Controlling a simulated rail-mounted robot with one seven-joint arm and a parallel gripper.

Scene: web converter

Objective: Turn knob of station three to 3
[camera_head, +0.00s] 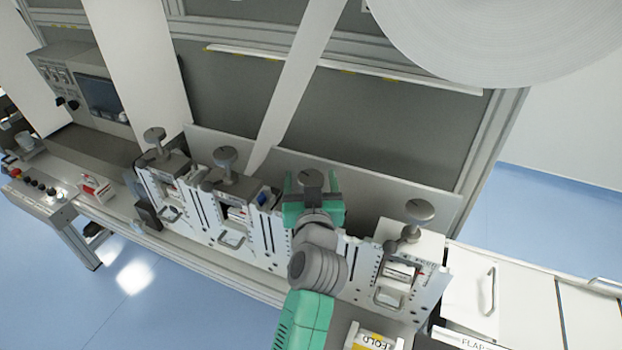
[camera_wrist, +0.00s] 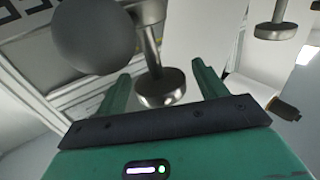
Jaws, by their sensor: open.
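A row of several stations with round grey knobs on stems lines the machine. Counting from the left in the head view, the third station's knob (camera_head: 311,177) shows between the fingers of my green gripper (camera_head: 313,184). The gripper is open, one finger on each side of the knob. In the wrist view, the round metal knob end (camera_wrist: 160,88) lies between the two green fingertips of my gripper (camera_wrist: 163,78), with space visible on both sides. I cannot tell its depth relative to the fingertips. My arm hides most of station three's front, and no setting number is readable.
Neighbouring knobs stand left (camera_head: 227,158) and right (camera_head: 419,211) of my gripper. A dark ball (camera_wrist: 95,38) is close in the wrist view. A white web strip (camera_head: 300,75) passes behind, and a large roll (camera_head: 500,35) hangs at upper right.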

